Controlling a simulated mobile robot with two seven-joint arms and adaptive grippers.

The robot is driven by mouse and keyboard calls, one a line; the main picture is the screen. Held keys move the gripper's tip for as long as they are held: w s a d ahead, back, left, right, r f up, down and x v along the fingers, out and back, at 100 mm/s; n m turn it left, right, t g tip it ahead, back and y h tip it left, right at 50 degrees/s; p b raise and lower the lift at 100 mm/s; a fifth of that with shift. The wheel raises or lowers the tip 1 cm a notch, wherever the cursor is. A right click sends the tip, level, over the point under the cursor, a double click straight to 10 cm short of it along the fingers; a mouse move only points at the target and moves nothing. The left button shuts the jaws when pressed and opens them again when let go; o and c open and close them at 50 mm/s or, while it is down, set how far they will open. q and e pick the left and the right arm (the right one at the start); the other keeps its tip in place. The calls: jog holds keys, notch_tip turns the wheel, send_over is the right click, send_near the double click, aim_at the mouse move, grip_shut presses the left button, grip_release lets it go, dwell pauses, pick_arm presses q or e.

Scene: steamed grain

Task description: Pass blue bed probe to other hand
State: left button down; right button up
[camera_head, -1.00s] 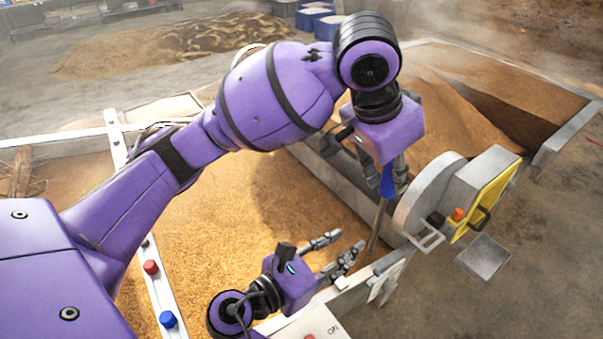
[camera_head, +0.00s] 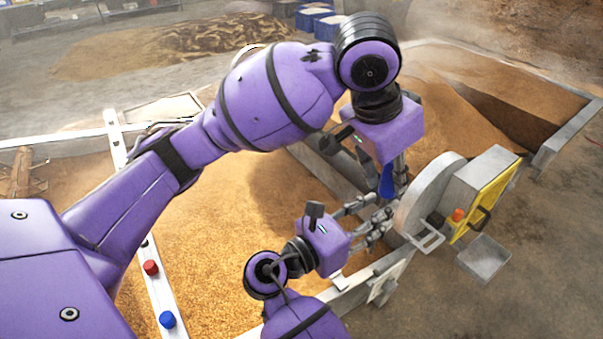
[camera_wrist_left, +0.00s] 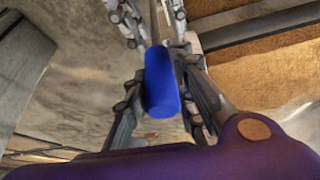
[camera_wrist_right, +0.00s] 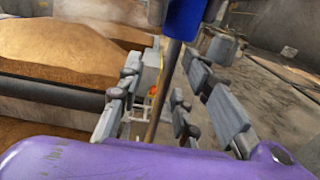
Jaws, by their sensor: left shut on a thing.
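The bed probe has a blue handle (camera_head: 387,186) and a thin rod. My left gripper (camera_head: 392,172) is shut on the handle, with the rod pointing down; the left wrist view shows the handle (camera_wrist_left: 162,85) between its fingers. My right gripper (camera_head: 376,220) is just below the left one, at the rod. In the right wrist view the rod (camera_wrist_right: 164,90) passes between its spread fingers, below the blue handle (camera_wrist_right: 183,18), with gaps visible beside it. The rod's lower end is hidden in the head view.
A round grey housing (camera_head: 428,190) with a yellow-faced box (camera_head: 486,196) stands close to the right of both grippers. The grain bed (camera_head: 215,240) lies below and left. A white rail with a red button (camera_head: 151,267) and a blue button (camera_head: 167,319) crosses it.

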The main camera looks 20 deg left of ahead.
jog(key=shift+w+d, duration=0.35)
jog(key=shift+w, duration=0.25)
grip_shut()
pick_arm(q)
jog(key=c, duration=1.4)
grip_release()
jog(key=shift+r, duration=0.1)
jog(key=v, duration=1.2)
